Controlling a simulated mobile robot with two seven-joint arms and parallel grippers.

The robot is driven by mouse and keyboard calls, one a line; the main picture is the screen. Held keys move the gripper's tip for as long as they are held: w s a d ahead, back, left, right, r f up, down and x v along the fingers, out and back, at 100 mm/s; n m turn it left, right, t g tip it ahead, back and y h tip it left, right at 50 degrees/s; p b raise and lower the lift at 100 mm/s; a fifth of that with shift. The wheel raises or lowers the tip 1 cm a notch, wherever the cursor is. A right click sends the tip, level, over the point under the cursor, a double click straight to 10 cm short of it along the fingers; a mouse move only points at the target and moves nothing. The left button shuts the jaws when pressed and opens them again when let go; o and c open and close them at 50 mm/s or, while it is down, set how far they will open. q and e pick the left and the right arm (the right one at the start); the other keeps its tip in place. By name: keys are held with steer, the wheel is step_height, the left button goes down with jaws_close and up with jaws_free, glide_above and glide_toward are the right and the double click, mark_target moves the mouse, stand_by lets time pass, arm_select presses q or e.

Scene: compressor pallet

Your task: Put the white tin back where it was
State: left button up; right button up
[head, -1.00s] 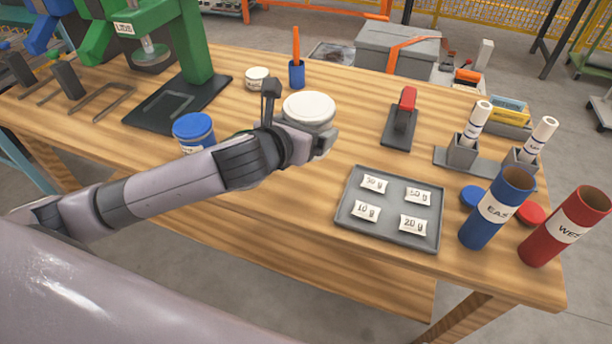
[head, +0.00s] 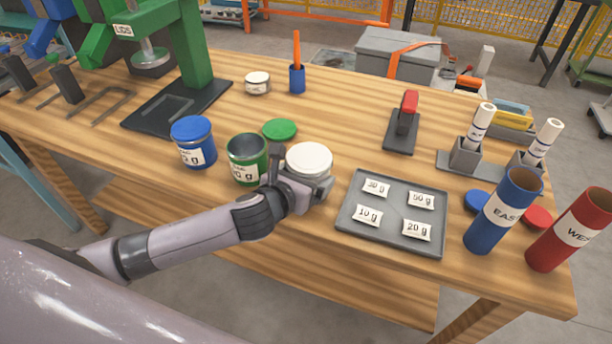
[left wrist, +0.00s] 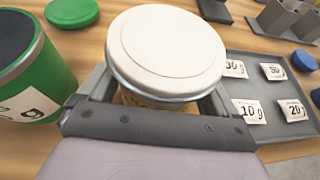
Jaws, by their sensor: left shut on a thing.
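The white tin (head: 309,160) has a white lid on it and is upright between the fingers of my left gripper (head: 305,178). The gripper is shut on it, to the right of the open green tin (head: 247,158) and left of the grey tray. In the left wrist view the white tin (left wrist: 168,50) fills the middle, with a finger on each side of it. I cannot tell whether its base touches the table. My right gripper is not in view.
A blue-lidded tin (head: 193,142) stands left of the green tin. A loose green lid (head: 280,129) lies behind. The grey tray (head: 345,222) with weight packets is close on the right. A stapler-like tool (head: 403,122), blue tube (head: 501,210) and red tube (head: 570,230) stand farther right.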

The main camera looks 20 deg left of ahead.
arm_select(q)
steer(key=o, duration=0.7)
steer(key=shift+f, duration=0.1)
steer(key=shift+o, duration=0.2)
